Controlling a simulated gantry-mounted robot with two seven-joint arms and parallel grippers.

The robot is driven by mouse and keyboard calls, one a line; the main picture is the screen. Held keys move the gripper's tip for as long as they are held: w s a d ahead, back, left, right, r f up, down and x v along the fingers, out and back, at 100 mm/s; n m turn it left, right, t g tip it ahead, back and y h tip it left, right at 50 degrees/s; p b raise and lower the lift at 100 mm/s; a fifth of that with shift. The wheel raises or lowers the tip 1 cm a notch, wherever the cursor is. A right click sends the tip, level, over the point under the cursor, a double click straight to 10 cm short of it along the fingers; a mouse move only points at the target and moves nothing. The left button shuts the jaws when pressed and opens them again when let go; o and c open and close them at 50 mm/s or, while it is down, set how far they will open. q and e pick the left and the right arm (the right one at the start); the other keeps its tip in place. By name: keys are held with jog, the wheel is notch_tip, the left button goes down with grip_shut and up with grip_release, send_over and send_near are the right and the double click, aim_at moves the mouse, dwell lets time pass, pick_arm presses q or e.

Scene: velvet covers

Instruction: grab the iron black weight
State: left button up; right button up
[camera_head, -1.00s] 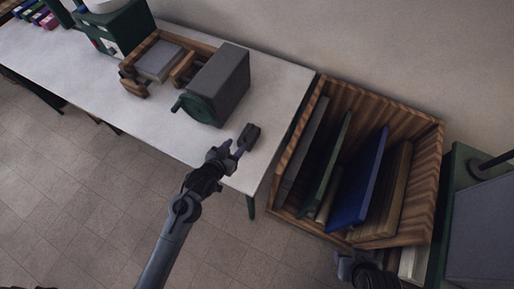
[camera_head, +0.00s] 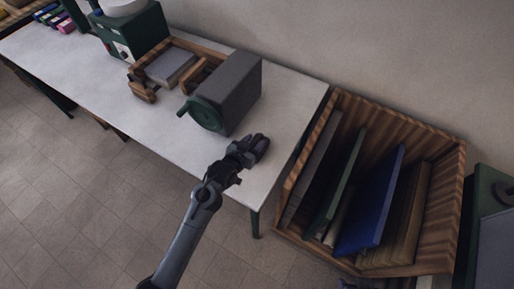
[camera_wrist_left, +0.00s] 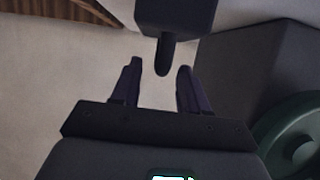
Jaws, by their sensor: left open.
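The iron black weight (camera_head: 261,144) is a small dark block standing on the white table near its right end. In the left wrist view the weight (camera_wrist_left: 176,18) is at the top centre, with a narrow rounded handle pointing toward my gripper. My left gripper (camera_head: 247,147) is right at the weight in the head view, partly overlapping it. In the left wrist view the left gripper (camera_wrist_left: 157,75) is open, its two fingers on either side of the handle's tip. I cannot tell whether they touch it. My right gripper is not seen now.
A grey box-shaped machine with a green round front (camera_head: 228,92) stands close behind the weight. A wooden frame (camera_head: 150,88) sits farther left on the white table (camera_head: 120,125). A wooden crate (camera_head: 450,190) with upright boards stands right of the table.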

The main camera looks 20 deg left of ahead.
aim_at(257, 139)
pick_arm(q)
jog(key=shift+b+x, duration=0.4)
jog(key=shift+x, duration=1.95)
jog(key=shift+s, duration=0.1)
grip_shut()
jog(key=shift+r, duration=0.25)
